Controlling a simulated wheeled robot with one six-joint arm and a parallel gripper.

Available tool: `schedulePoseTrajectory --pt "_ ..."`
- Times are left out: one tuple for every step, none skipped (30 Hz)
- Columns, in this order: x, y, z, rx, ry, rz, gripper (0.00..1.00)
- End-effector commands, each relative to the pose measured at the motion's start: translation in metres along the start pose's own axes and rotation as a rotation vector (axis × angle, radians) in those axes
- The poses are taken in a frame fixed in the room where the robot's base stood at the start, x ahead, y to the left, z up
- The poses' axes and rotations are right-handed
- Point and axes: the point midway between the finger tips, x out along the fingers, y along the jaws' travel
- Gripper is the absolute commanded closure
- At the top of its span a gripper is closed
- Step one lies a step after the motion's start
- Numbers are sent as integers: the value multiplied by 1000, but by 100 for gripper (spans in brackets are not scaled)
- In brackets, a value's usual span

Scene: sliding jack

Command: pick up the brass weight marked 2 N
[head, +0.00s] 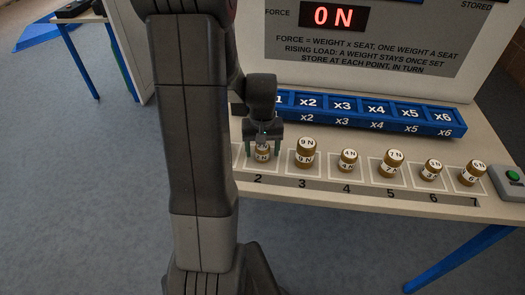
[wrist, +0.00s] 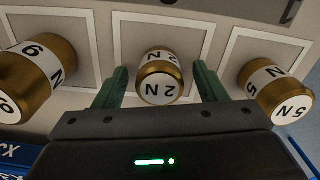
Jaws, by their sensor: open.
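The brass weight marked 2 N (wrist: 160,88) has a white band and a white end face. It stands on its square pad, between the two green fingers of my gripper (wrist: 161,76) in the wrist view. The fingers are open, with a visible gap on each side of the weight. In the head view my gripper (head: 262,146) points down over position 2, with the weight (head: 262,155) under and between the fingers. The gripper partly covers it there.
In the wrist view, a weight that reads as 9 N upside down (wrist: 40,72) and a 5 N weight (wrist: 272,88) flank it. In the head view, the 9 N weight (head: 305,153) and several others stand rightward. A blue seat rail (head: 375,113) lies behind. The display reads 0 N.

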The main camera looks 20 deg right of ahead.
Motion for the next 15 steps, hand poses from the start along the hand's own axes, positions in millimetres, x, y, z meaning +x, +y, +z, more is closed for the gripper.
schedulePoseTrajectory --pt "4 0 0 0 -1 0 35" --pt "5 0 0 0 -1 0 35" --pt "6 0 0 0 -1 0 35" --pt "6 0 0 0 0 0 35" --pt "7 0 0 0 0 0 35" --pt "6 0 0 0 0 0 35" --pt "6 0 0 0 0 0 35" --pt "6 0 0 0 0 0 35" --pt "6 0 0 0 0 0 35" --pt "6 0 0 0 0 0 38" --pt "6 0 0 0 0 0 44" --pt "6 0 0 0 0 0 52" --pt "6 0 0 0 0 0 58" --pt "6 0 0 0 0 0 64" --pt "6 0 0 0 0 0 72"
